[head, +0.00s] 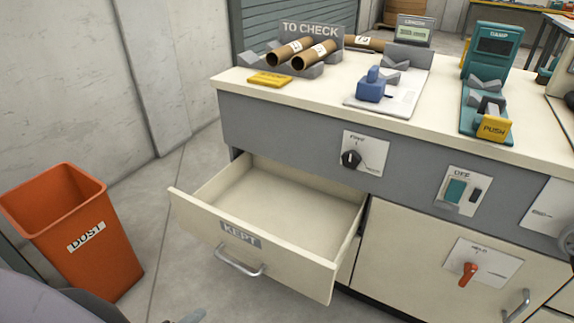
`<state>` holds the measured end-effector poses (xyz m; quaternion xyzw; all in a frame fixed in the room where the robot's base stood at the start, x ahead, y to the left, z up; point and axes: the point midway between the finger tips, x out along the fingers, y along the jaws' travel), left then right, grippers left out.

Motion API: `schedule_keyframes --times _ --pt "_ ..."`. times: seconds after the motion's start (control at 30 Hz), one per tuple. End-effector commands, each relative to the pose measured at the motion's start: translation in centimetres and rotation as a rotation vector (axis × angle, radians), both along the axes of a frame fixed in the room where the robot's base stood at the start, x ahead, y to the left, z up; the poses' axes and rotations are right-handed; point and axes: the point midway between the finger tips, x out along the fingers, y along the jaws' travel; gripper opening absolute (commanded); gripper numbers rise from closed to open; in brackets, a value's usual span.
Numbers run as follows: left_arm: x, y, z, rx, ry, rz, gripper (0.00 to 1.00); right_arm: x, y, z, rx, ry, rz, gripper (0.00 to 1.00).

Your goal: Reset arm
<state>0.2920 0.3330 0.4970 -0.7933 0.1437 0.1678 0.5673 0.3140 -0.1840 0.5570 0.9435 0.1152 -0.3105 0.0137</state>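A small blue-grey tip at the bottom edge seems to be part of my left gripper (192,316). The rest of it is cut off, so I cannot tell whether it is open or shut, and I see nothing held. It is in front of the open drawer (222,236) marked KEPT, apart from its front. The inside of the drawer looks empty. My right gripper is not in view.
An orange DUST bin (85,240) stands at the left. The open drawer juts out over the floor (190,150).

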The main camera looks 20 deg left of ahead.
Motion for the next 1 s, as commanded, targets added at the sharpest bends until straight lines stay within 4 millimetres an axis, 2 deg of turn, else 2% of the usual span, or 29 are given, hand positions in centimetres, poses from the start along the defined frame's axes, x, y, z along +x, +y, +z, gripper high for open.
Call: schedule_keyframes --times 0.2,0.43,0.7,1.0 --pt "1.5 -3.2 1.4 -0.213 0.185 0.143 0.35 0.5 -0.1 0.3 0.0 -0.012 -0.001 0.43" --pt "1.2 -6.0 3.7 -0.411 0.381 0.329 0.35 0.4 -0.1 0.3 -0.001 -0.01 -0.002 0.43" --pt "-1.1 -8.5 7.5 -0.592 0.584 0.573 0.35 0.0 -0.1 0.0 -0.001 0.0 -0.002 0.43" --pt "-4.0 -9.7 10.7 -0.691 0.715 0.768 0.35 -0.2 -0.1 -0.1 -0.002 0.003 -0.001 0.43"
